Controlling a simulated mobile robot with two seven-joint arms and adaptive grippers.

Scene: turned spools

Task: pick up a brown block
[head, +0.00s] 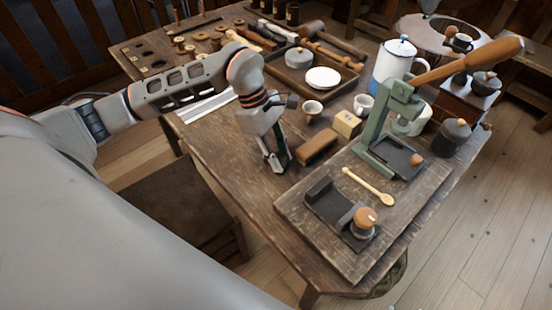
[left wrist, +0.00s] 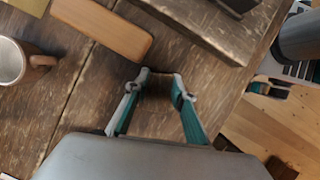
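The brown block (head: 317,147) is a long wooden block with rounded edges. It lies flat on the table, left of the green press in the head view. In the left wrist view the brown block (left wrist: 103,27) lies at the upper left, ahead and left of the fingertips. My left gripper (head: 279,166) points down over the table just left of the block, apart from it. In the left wrist view my left gripper (left wrist: 160,76) has its two fingers apart, with only bare table between them.
A tan box (head: 346,124) and two small cups, one brown-white cup (head: 312,111), stand behind the block. A green press (head: 377,140) and a spoon (head: 368,186) occupy the raised board (head: 300,222) on the right. Bare table lies in front of the gripper.

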